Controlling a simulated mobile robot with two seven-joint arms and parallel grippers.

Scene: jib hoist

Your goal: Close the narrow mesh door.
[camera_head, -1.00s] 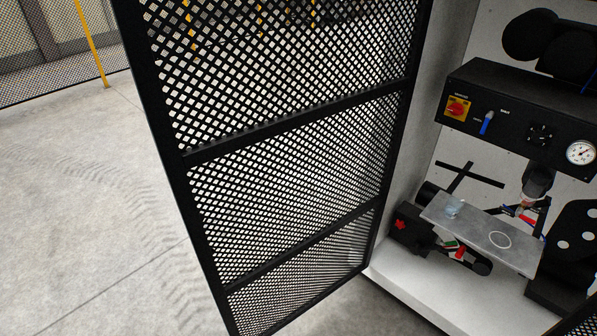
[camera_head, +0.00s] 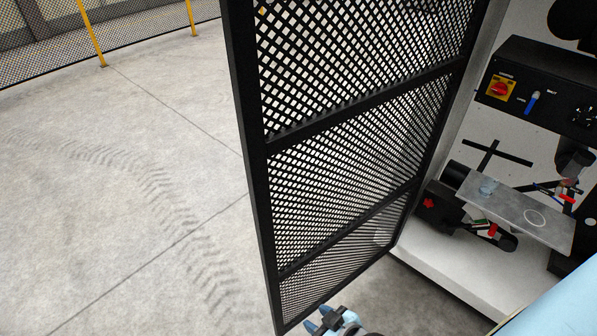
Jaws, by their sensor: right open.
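The narrow mesh door (camera_head: 362,107) is a tall black frame with diamond mesh and cross rails. It stands open, swung out from the left side of the white cabinet (camera_head: 440,272). Its free edge (camera_head: 255,170) is on the left, toward me, and its hinge side is at the cabinet. My right gripper (camera_head: 319,318) shows at the bottom edge of the head view, with bluish fingertips apart and nothing seen between them. It appears near the door's lower free corner; whether it touches the door is unclear. My left gripper is out of view.
Inside the cabinet are a black control panel (camera_head: 552,92) with a red-yellow switch and a grey metal shelf plate (camera_head: 510,207) with small items. The concrete floor left of the door is clear. Yellow posts (camera_head: 93,35) and mesh fencing stand at the back left.

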